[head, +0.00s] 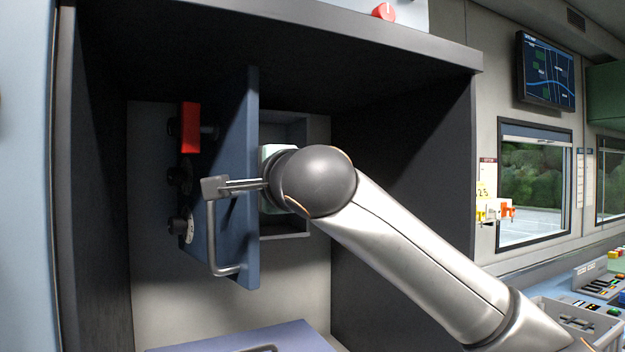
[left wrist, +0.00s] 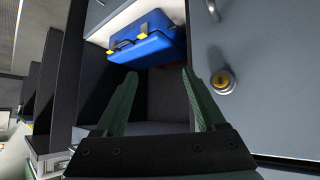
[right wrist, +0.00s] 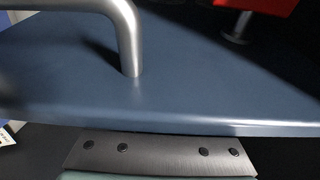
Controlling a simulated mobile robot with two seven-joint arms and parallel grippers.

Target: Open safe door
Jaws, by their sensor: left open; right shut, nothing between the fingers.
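The blue safe door (head: 228,165) in the head view stands swung out at a wide angle from the grey safe (head: 296,130), whose opening shows to its right. The door carries a bent metal handle (head: 212,245), a red block (head: 189,127) and dark knobs. My right arm comes in from the right, its wrist close beside the door's free edge. In the right wrist view the door face (right wrist: 200,75) and handle (right wrist: 128,35) are close. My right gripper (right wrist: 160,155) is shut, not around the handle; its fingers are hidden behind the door. My left gripper (left wrist: 160,95) is open and empty.
Dark cabinet walls (head: 400,140) enclose the safe on both sides. A bluish surface (head: 235,338) lies below the door. In the left wrist view a blue case (left wrist: 148,42) sits in a compartment, beside a panel with a round brass lock (left wrist: 222,82).

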